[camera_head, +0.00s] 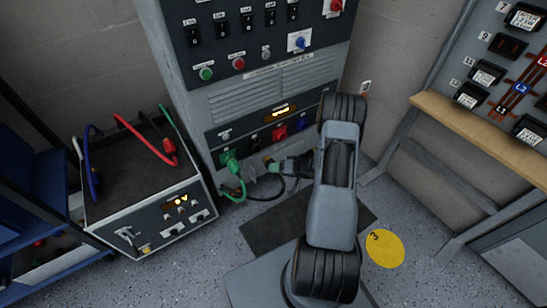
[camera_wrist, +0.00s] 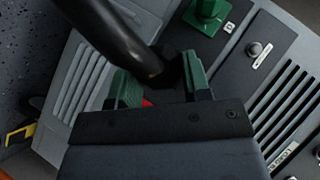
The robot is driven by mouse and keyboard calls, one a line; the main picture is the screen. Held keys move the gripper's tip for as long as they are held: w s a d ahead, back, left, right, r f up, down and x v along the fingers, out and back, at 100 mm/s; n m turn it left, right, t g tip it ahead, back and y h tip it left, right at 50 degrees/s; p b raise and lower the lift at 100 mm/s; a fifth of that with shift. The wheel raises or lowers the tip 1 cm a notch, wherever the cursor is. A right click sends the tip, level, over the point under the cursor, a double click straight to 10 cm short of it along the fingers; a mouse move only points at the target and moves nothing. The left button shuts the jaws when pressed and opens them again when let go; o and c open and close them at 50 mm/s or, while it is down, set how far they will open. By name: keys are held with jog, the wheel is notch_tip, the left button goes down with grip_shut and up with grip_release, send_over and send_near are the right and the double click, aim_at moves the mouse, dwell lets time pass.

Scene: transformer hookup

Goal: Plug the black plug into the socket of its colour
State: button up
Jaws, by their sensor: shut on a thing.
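My gripper (camera_wrist: 160,84) is shut on the black plug (camera_wrist: 173,68), which sits between its green finger pads in the wrist view. A thick black cable (camera_wrist: 112,38) runs from the plug to the upper left and covers part of the view. In the head view my gripper (camera_head: 279,166) is at the lower front of the grey cabinet (camera_head: 195,100), right of the green plug (camera_head: 229,160). The gripper hides most of the black plug there, and I cannot tell whether it is in a socket. The black cable (camera_head: 268,196) hangs below in a loop.
The green plug sits in the panel with its green cable (camera_head: 235,192) hanging close by. A transformer box (camera_head: 150,220) stands at left. A wooden-edged bench (camera_head: 490,130) is at right.

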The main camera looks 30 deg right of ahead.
aim_at(271, 160)
jog(key=shift+s+d+y, duration=0.15)
jog(key=shift+s+y, duration=0.15)
jog(key=shift+s+r+p, duration=0.1)
jog(key=shift+r+p, duration=0.05)
jog(key=shift+p, duration=0.3)
jog(key=shift+w, duration=0.25)
jog(key=shift+w+a, duration=0.2)
jog(key=shift+w, duration=1.15)
jog(key=shift+w+a, duration=0.15)
jog(key=shift+w, duration=1.2)
jog(key=shift+w+a, duration=0.2)
jog(key=shift+w, duration=1.5)
jog(key=o, duration=1.2)
jog(key=shift+o, duration=0.4)
